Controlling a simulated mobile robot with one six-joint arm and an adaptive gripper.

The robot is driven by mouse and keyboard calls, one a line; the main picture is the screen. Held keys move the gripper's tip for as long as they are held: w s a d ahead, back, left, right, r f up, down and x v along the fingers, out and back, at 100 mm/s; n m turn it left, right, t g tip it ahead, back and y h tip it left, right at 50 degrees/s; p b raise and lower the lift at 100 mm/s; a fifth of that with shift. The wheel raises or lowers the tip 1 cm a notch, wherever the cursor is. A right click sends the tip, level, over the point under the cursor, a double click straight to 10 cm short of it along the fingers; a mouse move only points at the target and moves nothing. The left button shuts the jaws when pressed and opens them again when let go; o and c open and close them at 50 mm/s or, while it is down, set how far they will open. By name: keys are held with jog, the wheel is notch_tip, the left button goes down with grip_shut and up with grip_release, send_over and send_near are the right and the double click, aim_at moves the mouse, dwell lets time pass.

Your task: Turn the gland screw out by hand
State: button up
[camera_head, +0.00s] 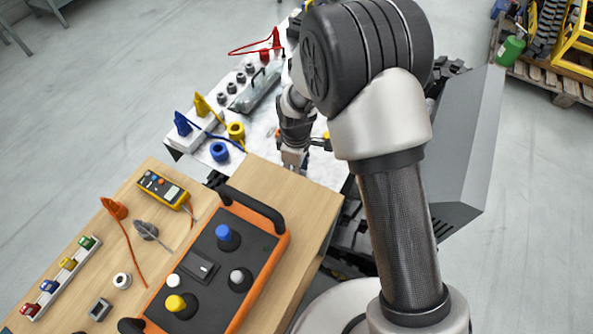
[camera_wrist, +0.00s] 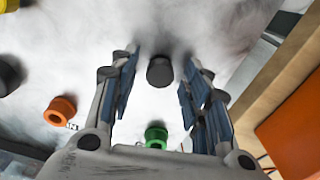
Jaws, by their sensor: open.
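My gripper (camera_head: 294,160) points down over the white-covered surface, just beyond the wooden table's far edge. In the wrist view its two blue-padded fingers (camera_wrist: 159,62) are spread apart. A dark round-topped piece (camera_wrist: 160,72) shows between the fingertips, with clear space on both sides. I cannot tell for sure that it is the gland screw. A green ringed part (camera_wrist: 156,136) lies nearer the palm, and an orange ringed part (camera_wrist: 61,110) lies outside the left finger. In the head view my arm and gripper hide the spot under the fingers.
An orange-framed control box (camera_head: 262,222) with a black handle lies on the wooden table (camera_head: 318,196). A yellow meter (camera_head: 163,189) and a rack of coloured pieces (camera_head: 60,275) are to its left. Blue (camera_head: 219,152) and yellow (camera_head: 236,131) rings stand on the white surface.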

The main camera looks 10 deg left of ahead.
jog(key=m, duration=0.5)
jog(key=shift+m, duration=0.4)
jog(key=m, duration=1.4)
jog(key=shift+p, duration=0.3)
jog(key=c, duration=0.9)
jog(key=n, duration=1)
